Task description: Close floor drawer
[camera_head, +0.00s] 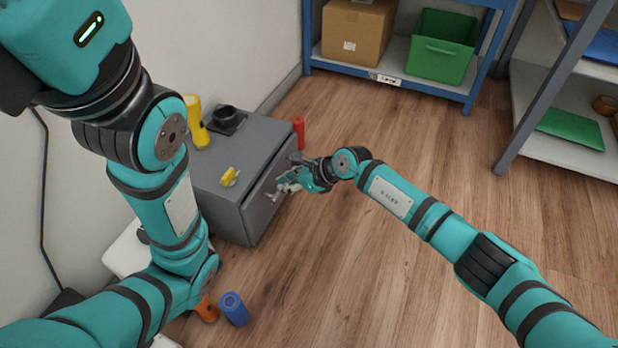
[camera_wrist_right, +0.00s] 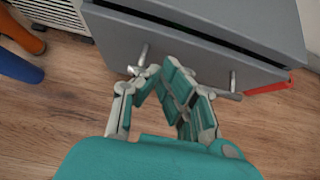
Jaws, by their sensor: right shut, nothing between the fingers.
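The floor drawer is in a grey cabinet (camera_head: 237,165) that stands on the floor against the wall. Its front faces right in the head view. In the right wrist view the drawer front (camera_wrist_right: 200,62) shows a dark gap along its top edge, so it stands slightly open. A silver bar handle (camera_wrist_right: 233,82) sticks out from the front. My right gripper (camera_head: 283,187) is shut and empty at the handle, its fingertips close in front of the drawer front. I cannot tell whether they touch it. My left arm fills the left side, but its gripper is out of view.
A yellow torch-like item (camera_head: 196,122), a black cup-like item (camera_head: 227,116) and a small yellow item (camera_head: 230,177) rest on the cabinet. A red cylinder (camera_head: 298,133) stands beside it. Orange (camera_head: 207,310) and blue (camera_head: 234,308) cylinders are nearer. Open wooden floor (camera_head: 420,150) lies right.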

